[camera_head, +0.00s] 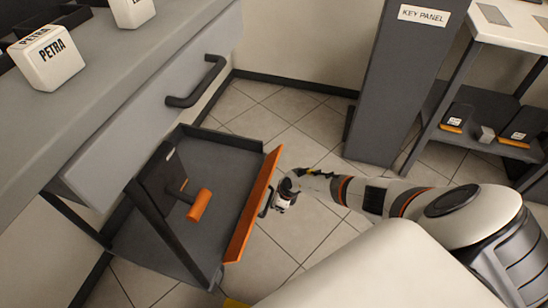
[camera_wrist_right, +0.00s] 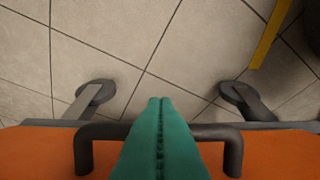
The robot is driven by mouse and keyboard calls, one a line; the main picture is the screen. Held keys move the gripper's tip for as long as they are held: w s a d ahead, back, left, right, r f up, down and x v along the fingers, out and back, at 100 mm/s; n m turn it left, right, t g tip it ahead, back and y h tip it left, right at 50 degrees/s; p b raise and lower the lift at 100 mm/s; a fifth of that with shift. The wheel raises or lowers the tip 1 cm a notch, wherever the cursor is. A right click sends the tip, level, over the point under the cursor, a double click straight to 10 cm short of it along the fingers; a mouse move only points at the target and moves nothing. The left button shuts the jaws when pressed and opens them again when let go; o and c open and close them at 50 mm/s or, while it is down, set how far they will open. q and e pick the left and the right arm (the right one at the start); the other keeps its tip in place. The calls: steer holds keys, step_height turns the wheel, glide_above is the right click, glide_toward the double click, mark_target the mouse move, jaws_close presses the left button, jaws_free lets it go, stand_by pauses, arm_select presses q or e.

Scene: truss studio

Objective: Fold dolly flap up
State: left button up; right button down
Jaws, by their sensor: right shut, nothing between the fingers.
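The dolly (camera_head: 222,160) is a dark grey tray on the floor beside the counter. Its orange flap (camera_head: 252,212) stands along the dolly's right side, steeply raised and leaning somewhat. A dark bar handle (camera_head: 268,200) sits on the flap's outer face. In the right wrist view the orange flap (camera_wrist_right: 40,150) fills the bottom, with the handle (camera_wrist_right: 105,131) across it. My right gripper (camera_head: 280,204) is at the flap's outer side, by the handle. Its green fingers (camera_wrist_right: 160,103) are shut and empty, overlapping the bar in view; contact is unclear. My left gripper is out of view.
A grey counter with a drawer pull (camera_head: 197,85) overhangs the dolly's left. An orange-handled item (camera_head: 199,204) is at the dolly. The key panel column (camera_head: 395,90) and a white-topped bench (camera_head: 510,22) stand at right. Tiled floor is open behind the dolly.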

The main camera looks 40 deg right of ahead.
mark_target(263, 195)
steer(key=shift+w+a+r+g+h+p, duration=0.3)
steer(key=shift+w+r+g+p, duration=0.1)
steer(key=shift+r, duration=0.1)
steer(key=shift+w+a+r+g+h+p, duration=0.2)
steer(key=shift+w+a+r+g+p, duration=0.1)
steer(key=shift+r+p, duration=0.15)
steer(key=shift+w+a+r+g+h+p, duration=0.15)
steer(key=shift+w+a+r+g+h, duration=0.1)
steer(key=shift+r, duration=0.1)
steer(key=shift+w+a+r+g+h+p, duration=0.1)
steer(key=shift+w+r+g+h+p, duration=0.05)
steer(key=shift+r+g, duration=0.15)
steer(key=shift+w+a+r, duration=0.25)
steer(key=shift+w, duration=0.05)
steer(key=shift+w+a+r, duration=0.15)
steer(key=shift+w+r, duration=0.05)
steer(key=shift+w, duration=0.05)
steer(key=shift+w+a+r, duration=0.15)
steer(key=shift+w+a, duration=0.05)
steer(key=shift+w, duration=0.05)
steer(key=shift+w+a+r, duration=0.1)
steer(key=shift+w+r, duration=0.05)
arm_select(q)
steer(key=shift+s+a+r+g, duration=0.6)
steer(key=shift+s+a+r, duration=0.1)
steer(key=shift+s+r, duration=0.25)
arm_select(e)
steer(key=shift+w, duration=0.1)
